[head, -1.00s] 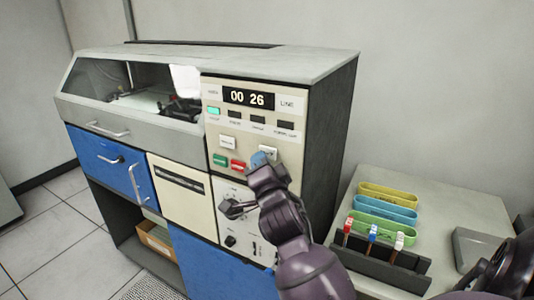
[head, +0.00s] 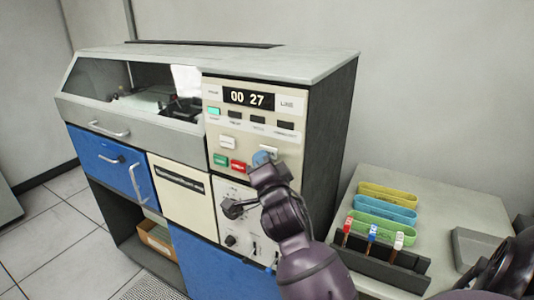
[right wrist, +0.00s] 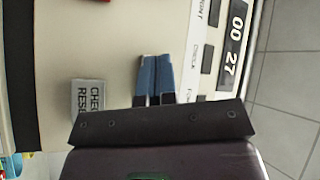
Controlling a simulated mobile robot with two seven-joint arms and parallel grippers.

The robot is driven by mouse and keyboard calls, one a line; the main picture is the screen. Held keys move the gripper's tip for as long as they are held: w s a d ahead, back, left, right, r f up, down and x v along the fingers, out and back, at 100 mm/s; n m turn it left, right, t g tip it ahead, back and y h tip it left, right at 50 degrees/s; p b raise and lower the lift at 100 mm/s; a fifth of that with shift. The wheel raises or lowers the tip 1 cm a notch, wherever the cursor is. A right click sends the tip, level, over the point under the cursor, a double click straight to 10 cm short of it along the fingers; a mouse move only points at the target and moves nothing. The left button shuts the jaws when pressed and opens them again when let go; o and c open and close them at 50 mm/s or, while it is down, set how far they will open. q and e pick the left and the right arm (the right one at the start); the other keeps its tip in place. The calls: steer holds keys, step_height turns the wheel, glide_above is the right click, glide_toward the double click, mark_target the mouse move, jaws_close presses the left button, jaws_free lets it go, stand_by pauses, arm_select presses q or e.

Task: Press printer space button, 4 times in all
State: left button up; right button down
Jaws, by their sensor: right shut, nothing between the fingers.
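The printer's cream control panel (head: 214,93) carries a counter display (head: 248,98) that reads 00 27. A pale button (head: 268,149), which seems to be the space button, shows just behind my right fingertips, its label unreadable. My right gripper (head: 260,158) is shut and empty, its blue fingertips at this button. I cannot tell whether they touch it. In the right wrist view the closed fingers (right wrist: 155,75) stand over the panel and hide what is behind them. My left gripper is not in view.
Close by are a red button (head: 238,167), a green button (head: 220,160), another pale button (head: 227,142) and, in the right wrist view, a check reset button (right wrist: 88,95). A side table (head: 440,195) with colored trays and a dark rack (head: 375,265) stands right.

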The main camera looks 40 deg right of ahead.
steer(key=shift+a, duration=0.1)
steer(key=shift+s+a, duration=0.35)
steer(key=shift+a, duration=0.3)
steer(key=a, duration=0.1)
steer(key=s+a, duration=0.1)
steer(key=a, duration=0.1)
steer(key=s+a, duration=0.1)
steer(key=shift+a, duration=0.3)
stand_by(0.5)
stand_by(0.7)
